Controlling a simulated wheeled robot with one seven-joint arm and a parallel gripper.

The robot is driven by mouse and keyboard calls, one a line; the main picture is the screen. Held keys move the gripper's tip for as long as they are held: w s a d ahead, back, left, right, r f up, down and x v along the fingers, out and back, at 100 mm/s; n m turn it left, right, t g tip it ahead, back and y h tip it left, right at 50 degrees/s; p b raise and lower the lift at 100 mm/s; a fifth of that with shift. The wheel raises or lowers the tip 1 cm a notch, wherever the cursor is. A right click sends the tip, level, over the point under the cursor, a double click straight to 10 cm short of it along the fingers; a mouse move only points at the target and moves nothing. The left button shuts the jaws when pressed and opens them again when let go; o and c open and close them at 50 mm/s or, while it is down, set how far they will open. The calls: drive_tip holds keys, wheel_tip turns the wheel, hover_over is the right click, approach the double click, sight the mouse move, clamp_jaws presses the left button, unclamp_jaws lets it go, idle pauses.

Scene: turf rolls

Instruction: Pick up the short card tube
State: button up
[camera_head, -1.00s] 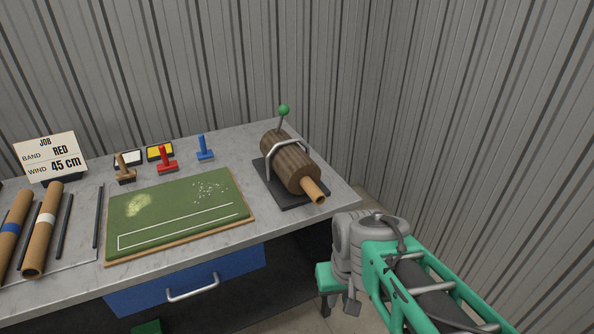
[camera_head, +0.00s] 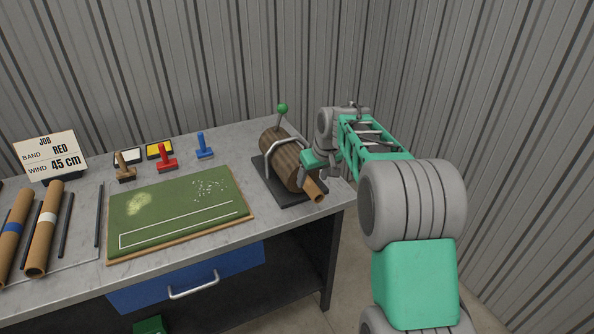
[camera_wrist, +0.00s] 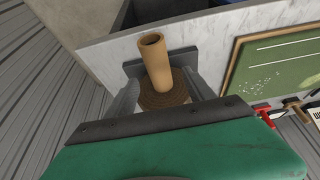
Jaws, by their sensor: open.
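The short card tube (camera_head: 315,190) is tan and sticks out of the front end of a brown wooden roller (camera_head: 284,163) on a black base at the bench's right end. In the wrist view the tube (camera_wrist: 154,62) stands out of the roller's end (camera_wrist: 165,97), between my two fingers. My gripper (camera_wrist: 152,85) is open, with a finger on each side of the tube; I cannot tell whether either touches it. In the head view my gripper (camera_head: 312,176) is beside the tube and partly hides it and the roller.
A metal clamp bar and green-knobbed lever (camera_head: 283,108) stand over the roller. A turf mat (camera_head: 180,212) lies to its left, with stamps (camera_head: 166,158) behind it. Longer tubes (camera_head: 42,232) and a job card (camera_head: 50,155) are at far left. A corrugated wall (camera_head: 480,120) rises on the right.

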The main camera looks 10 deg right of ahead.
sight(311, 183)
drive_tip(key=x, duration=0.4)
drive_tip(key=shift+w+f+p, duration=0.1)
drive_tip(key=shift+f+p, duration=0.15)
drive_tip(key=shift+p, duration=0.15)
clamp_jaws()
